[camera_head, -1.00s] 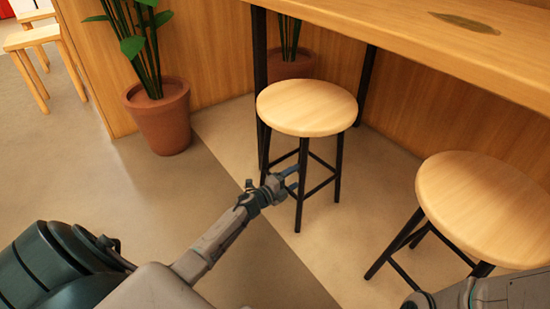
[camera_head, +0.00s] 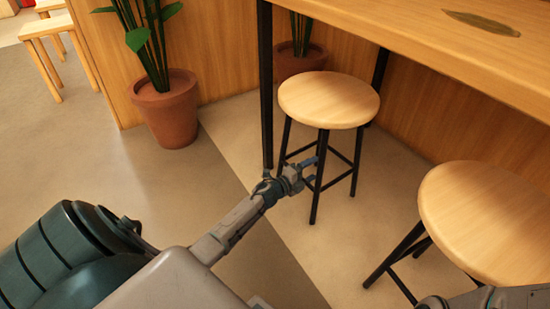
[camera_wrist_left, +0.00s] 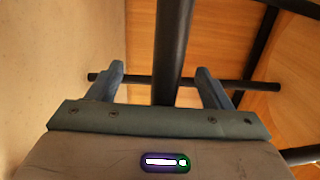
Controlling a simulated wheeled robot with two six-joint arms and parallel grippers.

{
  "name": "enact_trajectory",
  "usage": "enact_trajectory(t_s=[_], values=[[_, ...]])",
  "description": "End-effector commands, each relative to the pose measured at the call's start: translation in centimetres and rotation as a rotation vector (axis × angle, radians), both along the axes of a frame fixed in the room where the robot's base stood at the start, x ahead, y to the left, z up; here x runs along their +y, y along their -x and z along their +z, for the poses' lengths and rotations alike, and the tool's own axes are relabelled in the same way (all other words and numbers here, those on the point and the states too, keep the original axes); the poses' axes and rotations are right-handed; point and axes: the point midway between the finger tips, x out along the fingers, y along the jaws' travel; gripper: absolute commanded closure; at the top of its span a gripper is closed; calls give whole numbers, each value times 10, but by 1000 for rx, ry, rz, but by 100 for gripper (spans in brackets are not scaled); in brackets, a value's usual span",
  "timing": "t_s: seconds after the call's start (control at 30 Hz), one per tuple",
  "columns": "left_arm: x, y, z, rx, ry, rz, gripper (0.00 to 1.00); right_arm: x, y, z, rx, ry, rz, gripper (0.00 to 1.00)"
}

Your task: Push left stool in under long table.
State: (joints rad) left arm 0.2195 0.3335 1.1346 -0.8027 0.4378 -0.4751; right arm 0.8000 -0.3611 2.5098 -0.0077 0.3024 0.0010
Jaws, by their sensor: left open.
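The left stool (camera_head: 328,99) has a round light wood seat and black legs. It stands upright in front of the long table (camera_head: 440,45), near the table's left black leg. In the head view none of its seat is hidden by the tabletop. My left gripper (camera_head: 313,171) is low among the stool's legs, on the near side. In the left wrist view its two open fingers (camera_wrist_left: 163,85) lie on either side of a black stool leg (camera_wrist_left: 171,50), with a crossbar beyond. I cannot tell whether they touch it. My right gripper cannot be made out.
A second stool (camera_head: 490,215) stands to the right, beside a piece of my right arm. A potted plant (camera_head: 167,110) stands at left, and another pot (camera_head: 298,62) is behind the left stool. Bare floor (camera_head: 90,165) lies at left.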

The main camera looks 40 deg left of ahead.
Motion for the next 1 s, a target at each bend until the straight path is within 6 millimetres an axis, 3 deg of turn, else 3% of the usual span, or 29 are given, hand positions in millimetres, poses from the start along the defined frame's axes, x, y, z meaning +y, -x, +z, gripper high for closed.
enact_trajectory(t_s=[1.0], values=[[28, 110, -1, 3, -2, -1, 27, 0, 0, 10, 0, -1, 0, 64]])
